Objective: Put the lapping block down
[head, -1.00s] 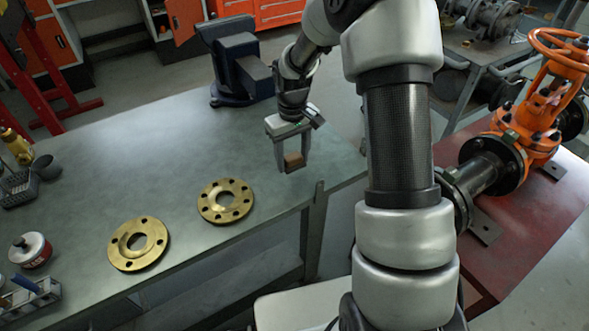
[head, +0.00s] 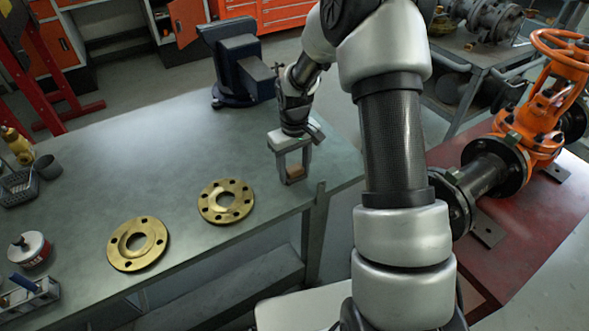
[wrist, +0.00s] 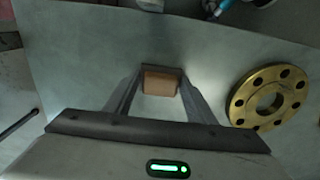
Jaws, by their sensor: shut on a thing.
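The lapping block (head: 295,173) is a small brown block held between the fingertips of my gripper (head: 293,176) in the head view. My gripper is shut on it, pointing down at the near right part of the grey bench top (head: 130,120). The block also shows in the wrist view (wrist: 160,81), between the two fingers of my gripper (wrist: 160,85). The block is at or just above the bench surface; I cannot tell whether it touches.
Two brass flanges (head: 226,201) (head: 137,243) lie left of my gripper. A dark blue vise (head: 236,62) stands behind it. A red-and-white can (head: 30,248) is at the far left. An orange gate valve (head: 535,110) stands on the red table at right. Bench middle is clear.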

